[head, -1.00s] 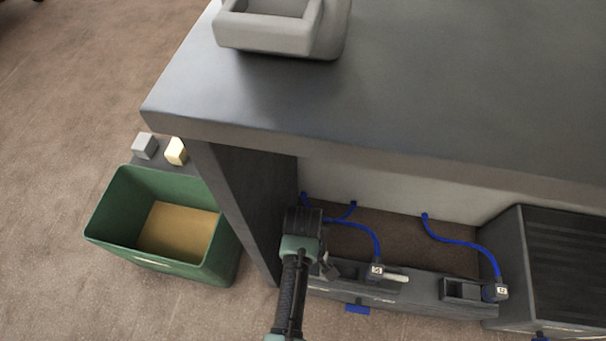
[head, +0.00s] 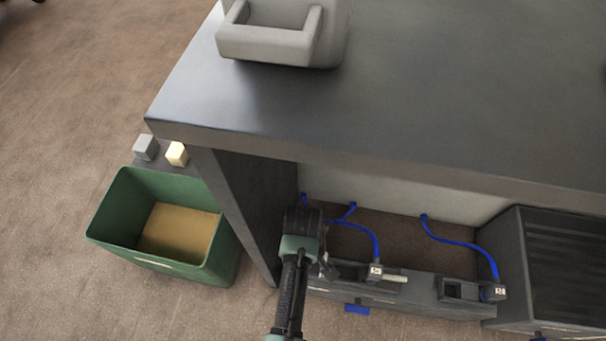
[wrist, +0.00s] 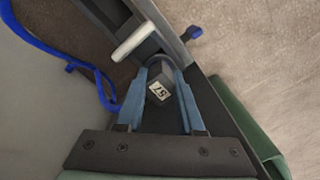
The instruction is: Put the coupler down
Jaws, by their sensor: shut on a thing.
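My gripper (head: 328,268) is low beside the table leg, over the left end of a dark bench fixture (head: 425,290). In the wrist view its two blue-grey fingers (wrist: 160,75) are shut on a dark coupler (wrist: 155,77) with a white label that looks like 57. In the head view the gripper hides this coupler. I cannot tell whether it touches the fixture. A pale lever (wrist: 133,42) stands just ahead of it. Another labelled coupler (head: 376,270) with a blue cable sits further right on the fixture, and one more (head: 494,293) near its right end.
A dark table (head: 400,110) overhangs the fixture, with its leg (head: 240,205) left of my gripper. Blue cables (head: 455,241) run from the pale back panel. A green bin (head: 125,262) stands left. A ridged dark box (head: 560,255) stands right. Open floor lies in front.

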